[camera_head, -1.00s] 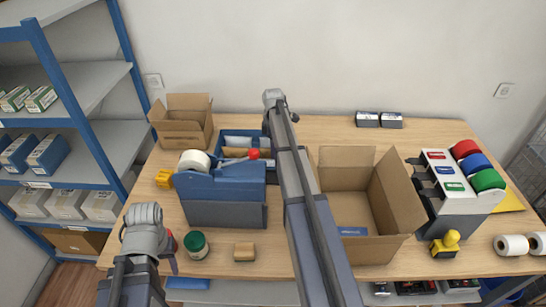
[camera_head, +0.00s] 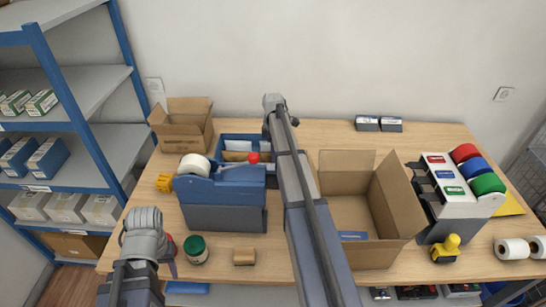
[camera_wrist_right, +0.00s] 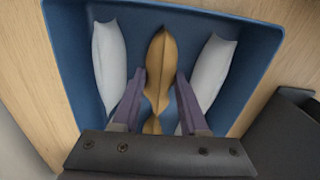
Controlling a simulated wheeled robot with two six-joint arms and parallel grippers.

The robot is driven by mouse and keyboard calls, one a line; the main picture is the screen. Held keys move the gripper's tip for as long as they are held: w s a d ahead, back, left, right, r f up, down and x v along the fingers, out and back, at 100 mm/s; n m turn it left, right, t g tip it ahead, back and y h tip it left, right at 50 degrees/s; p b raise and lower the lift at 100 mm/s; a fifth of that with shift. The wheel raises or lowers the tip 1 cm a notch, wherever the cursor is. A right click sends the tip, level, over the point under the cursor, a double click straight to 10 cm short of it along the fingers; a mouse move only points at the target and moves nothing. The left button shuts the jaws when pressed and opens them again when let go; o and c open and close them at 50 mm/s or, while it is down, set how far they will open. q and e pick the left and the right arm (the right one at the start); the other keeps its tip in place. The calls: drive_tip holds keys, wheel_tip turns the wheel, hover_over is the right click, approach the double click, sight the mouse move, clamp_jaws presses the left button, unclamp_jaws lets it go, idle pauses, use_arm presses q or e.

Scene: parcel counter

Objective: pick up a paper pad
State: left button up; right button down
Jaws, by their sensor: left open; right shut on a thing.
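A brown paper pad (camera_wrist_right: 159,66) stands in the middle of a blue tray (camera_wrist_right: 255,45) in the right wrist view, between two white air pillows (camera_wrist_right: 108,62) (camera_wrist_right: 212,68). My right gripper (camera_wrist_right: 159,84) is shut on the pad, one finger on each side of it, still within the tray. In the head view the tray (camera_head: 228,134) lies at the back of the table, and my right arm hides its right part and the right gripper. My left gripper (camera_head: 170,262) is at the table's front left, partly hidden by its wrist, and holds nothing visible.
A blue dispenser (camera_head: 225,205) with a white roll stands in front of the tray. An open carton (camera_head: 385,220) is right of my right arm, a smaller carton (camera_head: 182,130) at the back left. A green-lidded jar (camera_head: 195,248) and a tan block (camera_head: 244,256) are near the left gripper.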

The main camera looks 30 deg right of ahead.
wheel_tip(320, 180, up, 10)
drive_tip(key=p, duration=1)
